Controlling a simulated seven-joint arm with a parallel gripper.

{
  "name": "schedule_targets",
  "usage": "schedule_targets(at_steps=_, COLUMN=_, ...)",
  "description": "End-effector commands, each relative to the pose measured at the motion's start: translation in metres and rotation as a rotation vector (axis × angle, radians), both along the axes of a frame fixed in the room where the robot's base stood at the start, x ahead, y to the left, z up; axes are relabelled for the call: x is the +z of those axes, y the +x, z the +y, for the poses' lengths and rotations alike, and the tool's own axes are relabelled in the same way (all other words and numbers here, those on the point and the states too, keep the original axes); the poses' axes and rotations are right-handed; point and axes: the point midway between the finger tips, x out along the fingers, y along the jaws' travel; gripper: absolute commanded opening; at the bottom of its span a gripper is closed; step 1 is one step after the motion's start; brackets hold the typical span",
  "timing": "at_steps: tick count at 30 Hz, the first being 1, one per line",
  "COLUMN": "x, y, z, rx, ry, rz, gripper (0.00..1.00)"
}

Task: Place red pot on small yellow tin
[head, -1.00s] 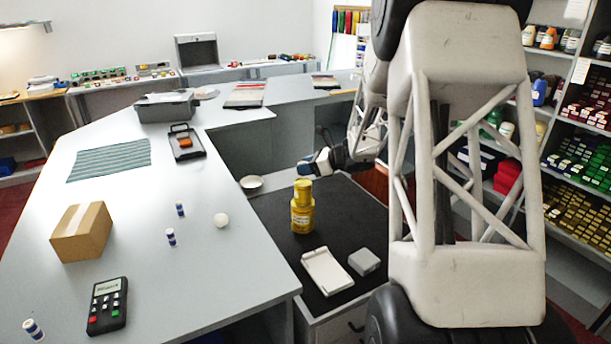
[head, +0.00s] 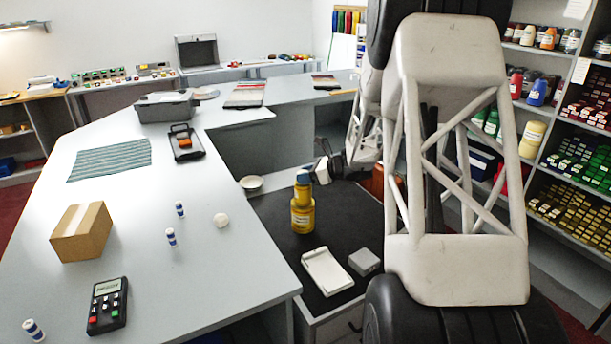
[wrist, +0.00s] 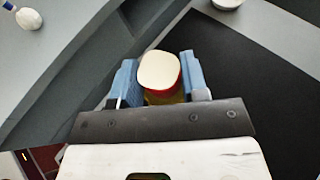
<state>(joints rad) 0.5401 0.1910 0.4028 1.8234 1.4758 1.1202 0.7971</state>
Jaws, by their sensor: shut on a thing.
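My gripper (head: 305,177) is at the top of a stack of two yellow tins in the head view. In the wrist view its blue fingers (wrist: 160,80) are shut on the red pot (wrist: 159,70), which shows a cream top and a thin red side. The small yellow tin (head: 303,195) stands upright on a larger yellow tin (head: 302,217). Some yellow shows just below the pot in the wrist view. The pot is hidden by the fingers in the head view. I cannot tell whether it touches the small tin.
The tins stand on a black mat (head: 270,213). A white tray (head: 326,271) and a grey box (head: 364,262) lie in front, and a white bowl (head: 252,184) is behind left. The grey counter (head: 185,275) holds a cardboard box (head: 81,231) and a calculator (head: 107,306).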

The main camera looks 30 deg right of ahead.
Motion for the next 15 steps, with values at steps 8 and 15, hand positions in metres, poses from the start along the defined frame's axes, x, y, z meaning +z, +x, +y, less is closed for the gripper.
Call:
schedule_targets(at_steps=8, x=-0.0001, y=0.0, z=0.0, rx=0.0, ry=0.0, rz=0.0, gripper=0.18)
schedule_targets(at_steps=15, x=-0.0023, y=0.0, z=0.0, rx=0.0, ry=0.0, rz=0.0, gripper=0.58)
